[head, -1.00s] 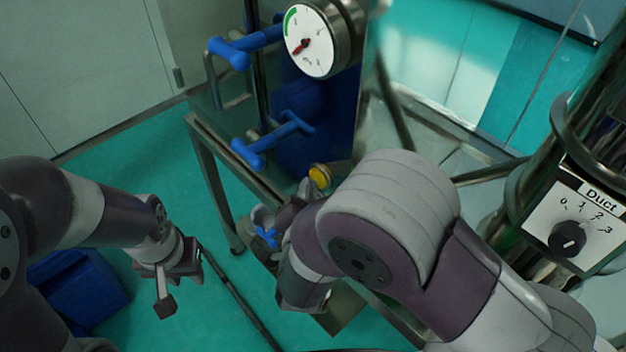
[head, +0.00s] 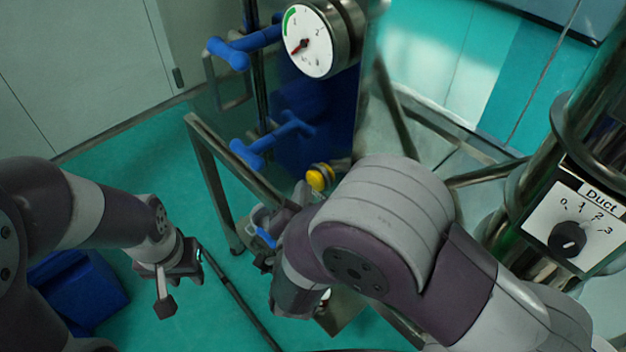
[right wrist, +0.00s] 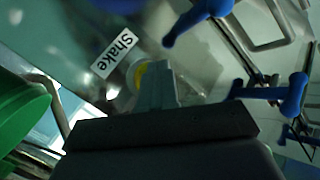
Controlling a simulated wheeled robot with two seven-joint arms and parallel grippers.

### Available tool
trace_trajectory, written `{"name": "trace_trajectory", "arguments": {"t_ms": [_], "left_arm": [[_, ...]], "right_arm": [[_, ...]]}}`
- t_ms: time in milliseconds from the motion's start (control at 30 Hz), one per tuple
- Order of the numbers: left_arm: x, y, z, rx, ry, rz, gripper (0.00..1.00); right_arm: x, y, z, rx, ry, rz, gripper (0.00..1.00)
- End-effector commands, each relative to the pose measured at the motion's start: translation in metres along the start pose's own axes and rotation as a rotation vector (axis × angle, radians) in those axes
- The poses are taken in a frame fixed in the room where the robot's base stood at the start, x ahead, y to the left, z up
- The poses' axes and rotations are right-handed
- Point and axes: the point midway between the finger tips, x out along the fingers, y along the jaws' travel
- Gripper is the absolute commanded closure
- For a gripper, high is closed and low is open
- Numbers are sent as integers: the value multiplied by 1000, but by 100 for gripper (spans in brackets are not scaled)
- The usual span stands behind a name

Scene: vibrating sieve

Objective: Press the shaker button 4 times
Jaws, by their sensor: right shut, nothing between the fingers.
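The yellow shaker button (head: 320,177) shows in the head view on the metal unit below the blue handles. In the right wrist view, the button (right wrist: 140,75) is partly hidden behind my fingertips, beside a white label (right wrist: 117,53) reading "Shake". My right gripper (head: 301,191) is just left of and below the button in the head view. Its fingers (right wrist: 158,78) are shut with nothing between them. I cannot tell whether they touch the button. My left gripper (head: 180,288) hangs empty over the floor at the left, its fingers apart, far from the button.
Blue T-handles (head: 272,139) and a round gauge (head: 308,44) with a red needle are above the button. A Duct dial (head: 568,240) is at the right. A blue bin (head: 82,290) stands on the floor below my left arm. A green object (right wrist: 22,115) shows in the wrist view.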

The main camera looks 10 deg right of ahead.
Motion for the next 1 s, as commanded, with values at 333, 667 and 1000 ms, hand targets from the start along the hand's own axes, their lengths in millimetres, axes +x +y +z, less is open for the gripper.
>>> {"name": "trace_trajectory", "arguments": {"t_ms": [333,667,1000], "left_arm": [[0,0,0,0,0,0,65],[0,0,0,0,0,0,65],[-1,0,0,0,0,0,65]], "right_arm": [[-5,-3,4,-1,-1,0,100],[-16,-12,13,-3,-4,-3,100],[-38,-28,28,-2,-3,-2,100]]}}
